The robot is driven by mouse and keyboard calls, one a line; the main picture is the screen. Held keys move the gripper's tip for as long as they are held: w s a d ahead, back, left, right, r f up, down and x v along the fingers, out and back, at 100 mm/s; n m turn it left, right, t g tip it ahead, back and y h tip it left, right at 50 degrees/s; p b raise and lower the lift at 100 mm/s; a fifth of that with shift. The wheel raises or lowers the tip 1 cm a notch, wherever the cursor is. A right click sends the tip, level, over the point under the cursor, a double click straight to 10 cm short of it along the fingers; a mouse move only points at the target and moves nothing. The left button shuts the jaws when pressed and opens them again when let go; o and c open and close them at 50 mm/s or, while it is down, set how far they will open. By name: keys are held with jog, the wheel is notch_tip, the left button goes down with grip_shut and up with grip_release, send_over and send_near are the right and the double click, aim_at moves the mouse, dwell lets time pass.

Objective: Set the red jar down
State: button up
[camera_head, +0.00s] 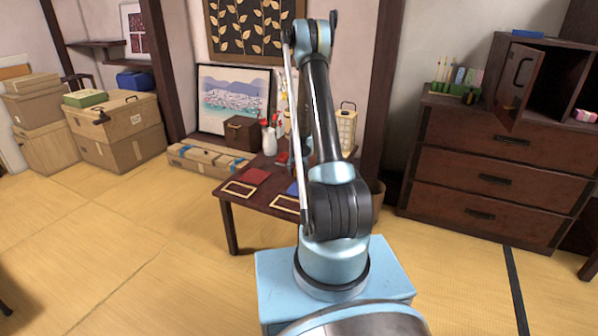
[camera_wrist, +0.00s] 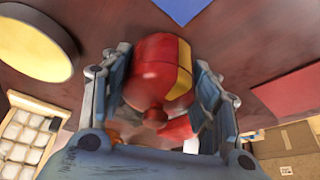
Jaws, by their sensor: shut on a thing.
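The red jar (camera_wrist: 152,58), with a yellow stripe and a small knob, shows in the wrist view between the two fingers of my gripper (camera_wrist: 164,62). The fingers are shut on its sides. The dark wooden table (camera_wrist: 235,38) lies behind the jar. I cannot tell whether the jar touches the tabletop. In the head view my arm hides most of the gripper and jar; the low table (camera_head: 239,206) shows beneath.
A blue sheet (camera_wrist: 182,8) and a red sheet (camera_wrist: 290,96) lie on the table. A round yellow thing with a dark rim (camera_wrist: 35,46) is at left in the wrist view. A white vase (camera_head: 269,141) and a brown box (camera_head: 241,133) stand at the table's back.

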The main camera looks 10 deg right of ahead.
jog(key=o, duration=1.2)
jog(key=shift+r, duration=0.1)
